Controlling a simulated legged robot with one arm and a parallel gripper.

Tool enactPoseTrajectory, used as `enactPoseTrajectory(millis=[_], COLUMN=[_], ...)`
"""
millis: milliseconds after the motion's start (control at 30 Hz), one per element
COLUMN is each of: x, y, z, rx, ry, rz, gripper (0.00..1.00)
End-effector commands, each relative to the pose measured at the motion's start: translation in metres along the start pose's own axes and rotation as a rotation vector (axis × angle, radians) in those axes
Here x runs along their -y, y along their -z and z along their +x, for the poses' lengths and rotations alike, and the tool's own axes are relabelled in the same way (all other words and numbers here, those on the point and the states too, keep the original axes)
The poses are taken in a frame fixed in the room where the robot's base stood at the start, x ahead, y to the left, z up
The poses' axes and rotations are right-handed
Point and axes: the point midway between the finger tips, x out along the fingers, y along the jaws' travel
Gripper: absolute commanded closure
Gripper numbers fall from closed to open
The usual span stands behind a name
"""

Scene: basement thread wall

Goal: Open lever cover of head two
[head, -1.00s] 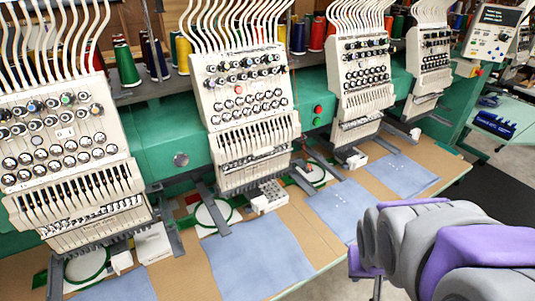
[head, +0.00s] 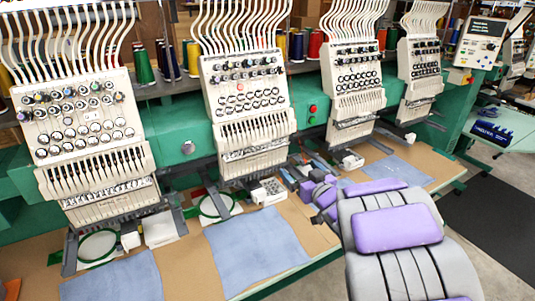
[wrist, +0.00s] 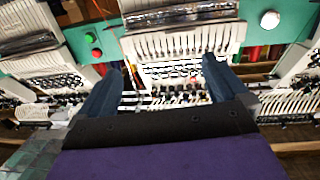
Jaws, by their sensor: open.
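Head two (head: 246,95), the second white embroidery head from the left, has rows of knobs above a slotted, ribbed white front panel (head: 255,130). I cannot tell exactly where its lever cover begins or whether it is open. My gripper (head: 302,168) is open and empty, low and right of head two's lower front. The wrist view is upside down. There head two's ribbed panel (wrist: 185,42) lies beyond and between my two dark blue fingers (wrist: 160,82), with the lever row and knobs below it. No contact shows.
Neighbouring heads stand left (head: 83,135) and right (head: 352,85). Red and green buttons (head: 312,114) sit on the green beam between heads two and three. Blue cloths (head: 255,250) and hoops (head: 217,206) lie on the brown table.

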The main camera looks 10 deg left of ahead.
Motion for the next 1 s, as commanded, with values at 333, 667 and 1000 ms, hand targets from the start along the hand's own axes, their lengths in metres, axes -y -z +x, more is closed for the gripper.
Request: enactPoseTrajectory(millis=[333, 667, 1000], x=[0.025, 0.027, 0.032], y=[0.001, 0.004, 0.008], z=[0.020, 0.070, 0.121], rx=[-0.072, -0.073, -0.073], ry=[0.094, 0.092, 0.092], rz=[0.025, 0.025, 0.023], gripper=[0.00, 0.00, 0.00])
